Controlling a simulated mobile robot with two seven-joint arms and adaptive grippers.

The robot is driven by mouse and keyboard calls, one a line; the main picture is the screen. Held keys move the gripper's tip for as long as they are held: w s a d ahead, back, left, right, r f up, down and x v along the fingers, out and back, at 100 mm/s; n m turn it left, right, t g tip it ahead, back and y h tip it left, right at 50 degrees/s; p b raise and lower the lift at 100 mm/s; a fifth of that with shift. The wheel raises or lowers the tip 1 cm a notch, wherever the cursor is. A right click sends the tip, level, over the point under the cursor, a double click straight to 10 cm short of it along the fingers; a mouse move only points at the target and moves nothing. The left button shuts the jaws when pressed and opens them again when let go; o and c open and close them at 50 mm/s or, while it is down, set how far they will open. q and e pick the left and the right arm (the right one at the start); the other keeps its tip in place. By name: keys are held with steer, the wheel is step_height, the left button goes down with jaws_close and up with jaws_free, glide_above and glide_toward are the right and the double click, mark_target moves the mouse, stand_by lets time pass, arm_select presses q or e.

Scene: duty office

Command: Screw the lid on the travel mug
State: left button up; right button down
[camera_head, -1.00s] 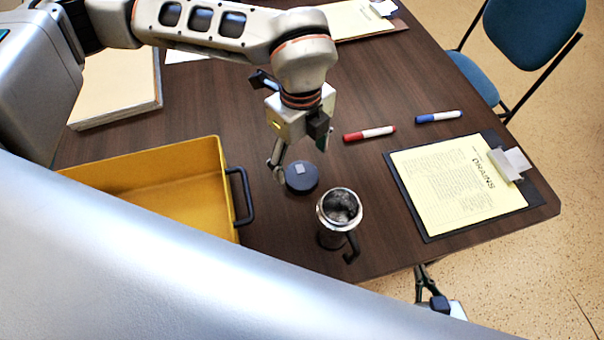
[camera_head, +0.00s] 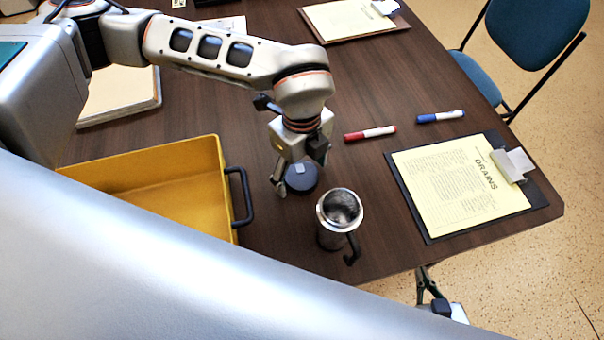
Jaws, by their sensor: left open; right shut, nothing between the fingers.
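The travel mug (camera_head: 330,235) stands upright and open on the dark table, its steel rim facing up and its black handle toward the lower right. The dark round lid (camera_head: 301,180), with a small light square on top, lies behind and left of the mug, apart from it. My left gripper (camera_head: 293,181) points down over the lid, open, its near finger beside the lid's left edge. The far finger is partly hidden, and I cannot tell whether either finger touches the lid. My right gripper (camera_head: 428,286) is shut and empty, low beyond the table's front edge.
A yellow tray (camera_head: 228,200) with a black handle stands left of the mug. A red marker (camera_head: 369,133), a blue marker (camera_head: 440,116) and a clipboard (camera_head: 425,236) lie to the right. Another clipboard (camera_head: 353,38) lies at the back. A blue chair (camera_head: 535,35) stands beyond the table.

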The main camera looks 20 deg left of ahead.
mark_target(302, 174)
arm_select(q)
steer(key=c, duration=1.1)
steer(key=shift+r, duration=0.15)
steer(key=shift+r, duration=0.3)
step_height(302, 174, up, 19)
steer(key=shift+r+p, duration=0.1)
steer(key=shift+p, duration=0.95)
